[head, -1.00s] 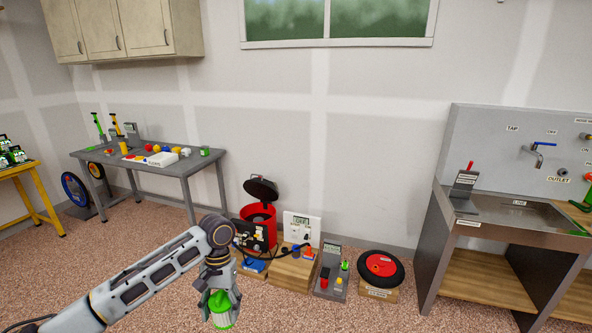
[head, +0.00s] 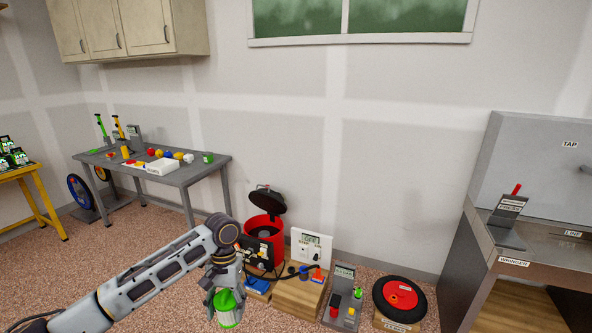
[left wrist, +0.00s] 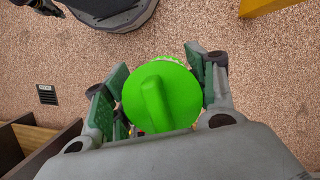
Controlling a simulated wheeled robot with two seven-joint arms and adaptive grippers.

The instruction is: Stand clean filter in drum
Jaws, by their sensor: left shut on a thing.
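My left gripper (head: 226,297) is shut on a filter (head: 228,311) with a bright green cap and a pale body. In the left wrist view the round green cap of the filter (left wrist: 160,97), with a raised grip bar, sits between the green finger pads. The red drum (head: 266,232) stands against the wall behind and to the right of the gripper, its black lid (head: 267,200) tilted up open. The drum's inside is dark and its lower part is hidden by boxes in front. The filter is held over the floor, apart from the drum. My right gripper is not in view.
A wooden block (head: 298,294) with a white panel (head: 312,244) stands right of the drum. A grey control box (head: 341,296) and a red-and-black wheel (head: 400,297) follow. A grey worktable (head: 190,173) is at left, a steel sink unit (head: 530,245) at right.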

